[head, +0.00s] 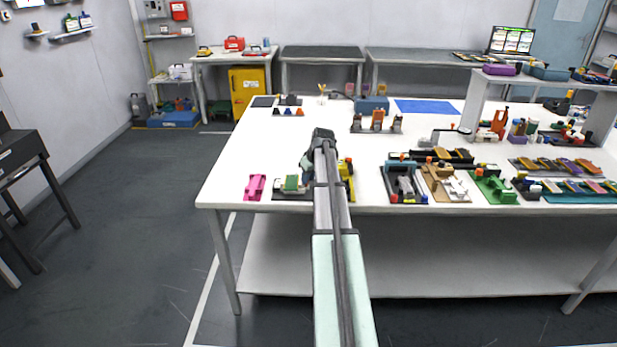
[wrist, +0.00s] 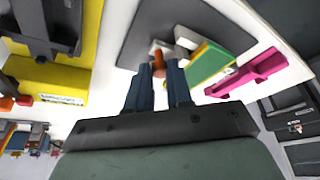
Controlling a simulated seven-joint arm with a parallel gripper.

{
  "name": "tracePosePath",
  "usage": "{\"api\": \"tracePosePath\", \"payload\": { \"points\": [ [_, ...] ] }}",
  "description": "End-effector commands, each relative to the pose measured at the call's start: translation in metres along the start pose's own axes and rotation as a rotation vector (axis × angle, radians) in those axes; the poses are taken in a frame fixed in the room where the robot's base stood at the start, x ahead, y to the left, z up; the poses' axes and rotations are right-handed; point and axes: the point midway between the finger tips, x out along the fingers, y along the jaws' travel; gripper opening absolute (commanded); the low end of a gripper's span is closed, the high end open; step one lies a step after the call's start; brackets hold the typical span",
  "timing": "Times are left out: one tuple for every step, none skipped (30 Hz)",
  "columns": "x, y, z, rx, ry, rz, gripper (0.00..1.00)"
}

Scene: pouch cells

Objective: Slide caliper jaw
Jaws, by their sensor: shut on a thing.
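In the wrist view my gripper (wrist: 159,67) has its two dark blue fingers closed around a small orange-brown tab (wrist: 158,62). The tab is at the grey-white caliper jaw (wrist: 183,37), beside the green and yellow block (wrist: 208,64). All of these are on a dark base plate (wrist: 143,28). In the head view the green block (head: 291,183) shows on the dark plate near the table's front edge. My arm hides the plate's right part there, and my fingertips are hard to make out.
A pink fixture (head: 255,187) lies left of the plate in the head view. A yellow fixture (head: 347,172) stands close on the right, partly behind my arm. More fixtures, such as a green one (head: 493,187), fill the right front. The table's left middle is clear.

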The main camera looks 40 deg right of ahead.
Motion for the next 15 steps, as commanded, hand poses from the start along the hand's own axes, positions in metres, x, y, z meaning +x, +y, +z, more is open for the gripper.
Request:
{"api": "tracePosePath", "payload": {
  "points": [
    [-0.001,0.002,0.001,0.0,0.001,0.001,0.0],
    [-0.001,0.003,0.002,0.001,0.001,0.001,0.0],
    [-0.002,0.006,0.004,0.001,0.001,0.001,0.0],
    [-0.003,0.008,0.005,0.002,0.0,0.001,0.0],
    [-0.003,0.011,0.007,0.002,0.0,0.001,0.0],
    [-0.005,0.015,0.011,0.002,0.0,0.001,0.0],
    [-0.006,0.018,0.013,0.002,0.0,0.001,0.0],
    [-0.006,0.021,0.015,0.001,0.0,0.001,0.0],
    [-0.007,0.023,0.016,0.001,0.0,0.001,0.0],
    [-0.007,0.024,0.017,0.0,0.0,0.001,0.0],
    [-0.007,0.024,0.017,0.0,0.0,0.001,0.0],
    [-0.007,0.024,0.017,0.0,0.0,0.002,0.0],
    [-0.007,0.024,0.017,0.0,0.0,0.002,0.0],
    [-0.007,0.024,0.017,0.0,-0.001,0.002,0.0],
    [-0.007,0.024,0.017,0.0,-0.001,0.002,0.0]
  ]
}}
